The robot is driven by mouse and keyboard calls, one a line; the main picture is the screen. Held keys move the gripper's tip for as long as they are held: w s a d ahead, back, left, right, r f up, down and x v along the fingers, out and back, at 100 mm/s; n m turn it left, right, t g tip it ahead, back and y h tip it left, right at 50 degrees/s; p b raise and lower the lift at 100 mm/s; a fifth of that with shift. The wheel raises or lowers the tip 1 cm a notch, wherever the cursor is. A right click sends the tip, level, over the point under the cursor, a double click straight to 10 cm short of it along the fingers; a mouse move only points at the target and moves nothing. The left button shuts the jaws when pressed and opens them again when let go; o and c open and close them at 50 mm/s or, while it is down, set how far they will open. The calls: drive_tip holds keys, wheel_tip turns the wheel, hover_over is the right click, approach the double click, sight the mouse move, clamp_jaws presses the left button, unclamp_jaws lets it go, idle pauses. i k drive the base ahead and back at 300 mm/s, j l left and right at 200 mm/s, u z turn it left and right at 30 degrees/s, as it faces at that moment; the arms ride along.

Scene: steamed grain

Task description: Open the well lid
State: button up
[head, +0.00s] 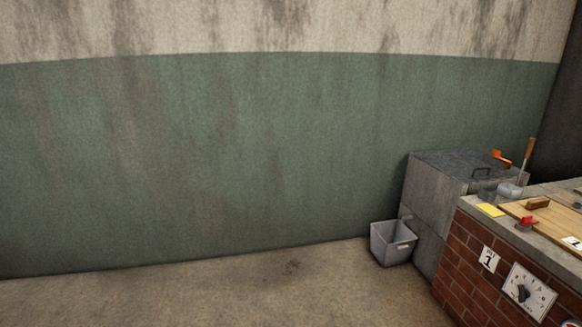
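A wooden lid (552,217) with a small wooden grip on top lies flat on the brick counter at the right edge, partly cut off by the frame. It looks shut. A grey box (425,190) behind the counter has a dark flat top (445,163) with a thin dark handle (481,173); this top also looks closed. I cannot tell for sure which of the two is the well lid. My gripper is not in this view.
The brick counter (466,262) carries a yellow pad (491,210), a red knob (527,223), a card marked 1 (489,260) and a dial (527,292). A wooden-handled tool (529,152) stands behind. A grey bin (392,243) sits on the floor. The floor at left is clear.

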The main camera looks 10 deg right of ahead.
sight(464, 169)
drive_tip(key=i+z, duration=0.2)
drive_tip(key=i, duration=0.3)
drive_tip(key=i+z, duration=0.25)
drive_tip(key=i, duration=0.2)
drive_tip(key=i+j+z, duration=0.2)
drive_tip(key=i, duration=0.3)
drive_tip(key=i+j+z, duration=0.25)
drive_tip(key=i, duration=0.2)
drive_tip(key=i+z, duration=0.3)
drive_tip(key=i+j+z, duration=0.3)
drive_tip(key=i, duration=0.2)
drive_tip(key=i+j+z, duration=0.15)
drive_tip(key=i+z, duration=0.15)
drive_tip(key=i, duration=0.4)
